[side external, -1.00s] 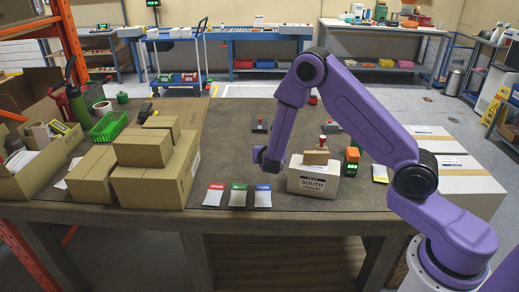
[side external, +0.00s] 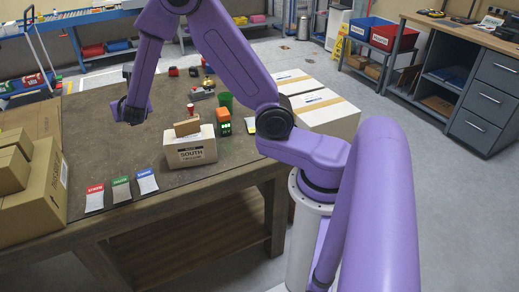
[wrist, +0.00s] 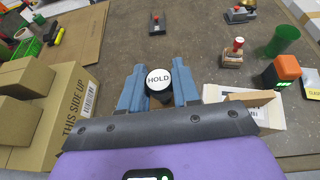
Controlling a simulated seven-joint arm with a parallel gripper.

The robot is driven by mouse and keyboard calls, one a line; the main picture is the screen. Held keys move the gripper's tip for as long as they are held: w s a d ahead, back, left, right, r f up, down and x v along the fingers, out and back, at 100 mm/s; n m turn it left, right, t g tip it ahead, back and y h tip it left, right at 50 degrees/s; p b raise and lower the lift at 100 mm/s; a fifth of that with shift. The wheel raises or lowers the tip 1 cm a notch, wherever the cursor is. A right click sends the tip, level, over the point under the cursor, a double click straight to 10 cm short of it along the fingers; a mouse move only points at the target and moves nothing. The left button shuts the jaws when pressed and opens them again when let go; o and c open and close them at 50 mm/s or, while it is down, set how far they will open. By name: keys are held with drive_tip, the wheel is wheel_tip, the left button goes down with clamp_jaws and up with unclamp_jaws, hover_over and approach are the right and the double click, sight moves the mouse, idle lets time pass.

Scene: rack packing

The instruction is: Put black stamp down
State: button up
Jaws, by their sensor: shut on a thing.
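In the wrist view the black stamp (wrist: 158,80) shows from above as a round dark piece with a white top reading HOLD. My gripper (wrist: 159,90) is shut on it, a blue-grey finger on each side. In the side view my gripper (side external: 122,110) is over the brown table mat (side external: 85,120), left of the box marked SOUTH (side external: 190,152). The stamp cannot be made out there. I cannot tell whether its base touches the mat.
A red-handled stamp (wrist: 232,55) stands behind the open SOUTH box. An orange device (side external: 222,119) and a green cup (side external: 226,100) are right of it. Red (side external: 94,198), green (side external: 121,188) and blue (side external: 147,180) cards lie in front. Cartons (side external: 28,190) stand left.

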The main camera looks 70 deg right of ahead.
drive_tip(key=shift+s+d+r+g, duration=0.15)
drive_tip(key=shift+d+r, duration=0.1)
drive_tip(key=shift+r, duration=0.2)
drive_tip(key=shift+s+d+r+g, duration=0.15)
drive_tip(key=shift+d+r, duration=0.1)
drive_tip(key=shift+r, duration=0.2)
drive_tip(key=s+d+m+g+h, duration=0.2)
drive_tip(key=s+d+m, duration=0.1)
drive_tip(key=d, duration=0.5)
drive_tip(key=shift+s+f, duration=0.15)
drive_tip(key=shift+s, duration=0.65)
drive_tip(key=s+d+m+g, duration=0.1)
drive_tip(key=s+d, duration=0.1)
drive_tip(key=s+d+m+g+h, duration=0.1)
drive_tip(key=s+d+g, duration=0.1)
drive_tip(key=s+d, duration=0.1)
drive_tip(key=s+d+m+g, duration=0.1)
drive_tip(key=s+d+m, duration=0.1)
drive_tip(key=d, duration=0.1)
drive_tip(key=shift+s+d+f+g+h, duration=0.1)
drive_tip(key=shift+s+g+h, duration=0.2)
drive_tip(key=shift+s, duration=0.05)
drive_tip(key=s+d+m+g, duration=0.4)
drive_tip(key=s, duration=0.5)
drive_tip(key=s+d+m+g, duration=0.3)
drive_tip(key=s+d+g, duration=0.1)
drive_tip(key=s, duration=0.4)
wheel_tip(320, 180, down, 23)
drive_tip(key=shift+f, duration=0.2)
drive_tip(key=shift+f, duration=0.1)
